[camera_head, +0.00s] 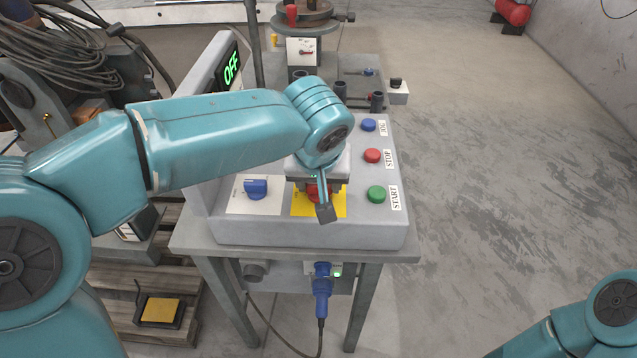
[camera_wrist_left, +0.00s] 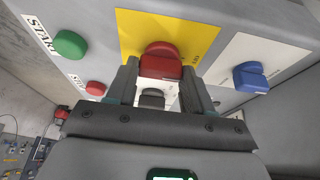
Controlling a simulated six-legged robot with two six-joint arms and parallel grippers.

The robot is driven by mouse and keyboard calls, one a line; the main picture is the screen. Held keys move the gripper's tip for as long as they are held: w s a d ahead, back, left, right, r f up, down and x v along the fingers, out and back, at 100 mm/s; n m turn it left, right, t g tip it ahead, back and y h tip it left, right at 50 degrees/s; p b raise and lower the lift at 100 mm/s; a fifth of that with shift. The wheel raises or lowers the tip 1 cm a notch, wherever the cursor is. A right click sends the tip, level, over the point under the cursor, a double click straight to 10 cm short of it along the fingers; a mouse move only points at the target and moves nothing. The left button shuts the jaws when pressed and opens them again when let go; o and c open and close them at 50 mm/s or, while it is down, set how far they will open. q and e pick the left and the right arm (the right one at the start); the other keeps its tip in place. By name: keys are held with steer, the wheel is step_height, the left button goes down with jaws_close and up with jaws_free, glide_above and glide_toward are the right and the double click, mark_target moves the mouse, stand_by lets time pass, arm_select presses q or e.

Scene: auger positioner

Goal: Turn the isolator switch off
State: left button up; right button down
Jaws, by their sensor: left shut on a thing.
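The red isolator switch knob (camera_wrist_left: 160,62) sits on a yellow plate (camera_wrist_left: 203,33) on the control box. In the head view the red knob (camera_head: 313,190) is mostly hidden behind my left gripper, above the yellow plate (camera_head: 300,205). My left gripper (camera_head: 322,198) is shut on the knob. In the left wrist view one finger of this gripper (camera_wrist_left: 158,76) lies on each side of the knob. The plate's lettering is too small to read. My right arm enters at the lower right of the head view, and its gripper is out of view.
A blue knob (camera_head: 256,189) sits left of the yellow plate. Green START (camera_head: 376,194), red STOP (camera_head: 372,156) and blue (camera_head: 368,125) buttons line the right. A display (camera_head: 231,70) reads OFF. A blue plug (camera_head: 322,285) hangs below.

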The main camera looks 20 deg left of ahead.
arm_select(q)
steer(key=shift+w+r, duration=0.1)
steer(key=shift+r, duration=0.15)
stand_by(0.3)
steer(key=o, duration=0.9)
steer(key=shift+o, duration=0.7)
steer(key=shift+f, duration=0.15)
steer(key=p+v, duration=0.3)
steer(key=v, duration=1.3)
steer(key=shift+s, duration=0.25)
steer(key=shift+d, duration=0.1)
